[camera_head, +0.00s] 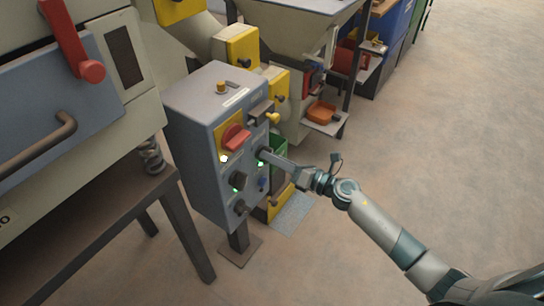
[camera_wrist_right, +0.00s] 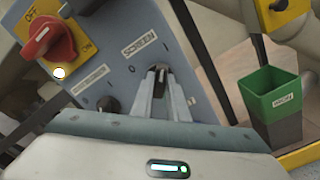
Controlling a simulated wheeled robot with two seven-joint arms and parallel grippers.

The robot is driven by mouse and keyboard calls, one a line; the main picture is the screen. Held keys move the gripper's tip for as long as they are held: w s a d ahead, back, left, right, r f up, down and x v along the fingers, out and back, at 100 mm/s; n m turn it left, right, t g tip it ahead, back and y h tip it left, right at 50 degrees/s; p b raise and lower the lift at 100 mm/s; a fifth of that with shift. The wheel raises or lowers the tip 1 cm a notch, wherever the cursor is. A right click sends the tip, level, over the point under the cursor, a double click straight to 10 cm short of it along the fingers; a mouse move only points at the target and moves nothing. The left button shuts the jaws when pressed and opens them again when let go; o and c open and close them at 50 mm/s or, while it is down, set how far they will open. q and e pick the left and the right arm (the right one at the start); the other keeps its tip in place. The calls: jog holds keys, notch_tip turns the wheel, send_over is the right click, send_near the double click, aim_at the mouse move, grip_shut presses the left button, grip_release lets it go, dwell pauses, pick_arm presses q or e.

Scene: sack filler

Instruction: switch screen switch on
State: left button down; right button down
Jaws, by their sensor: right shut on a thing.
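The grey control box (camera_head: 205,110) stands on a post left of centre in the head view. The screen switch (camera_wrist_right: 159,88) is a small dark knob on its face. A label above it seems to read SCREEN (camera_wrist_right: 137,48). My right gripper (camera_head: 264,154) reaches the box face from the right. In the right wrist view its two fingers (camera_wrist_right: 160,92) stand on either side of the knob, shut on it. The knob's pointer looks roughly upright in that view. In the head view the gripper hides most of this knob. My left gripper is not in view.
A red rotary switch (camera_head: 235,137) on a yellow plate sits on the same face, a white lamp (camera_wrist_right: 59,73) beside it. Another dark knob (camera_head: 239,179) is left of my gripper. A green bin (camera_wrist_right: 272,90) stands close right. Open floor (camera_head: 430,150) lies right.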

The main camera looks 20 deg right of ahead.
jog(key=c, duration=1.7)
grip_release()
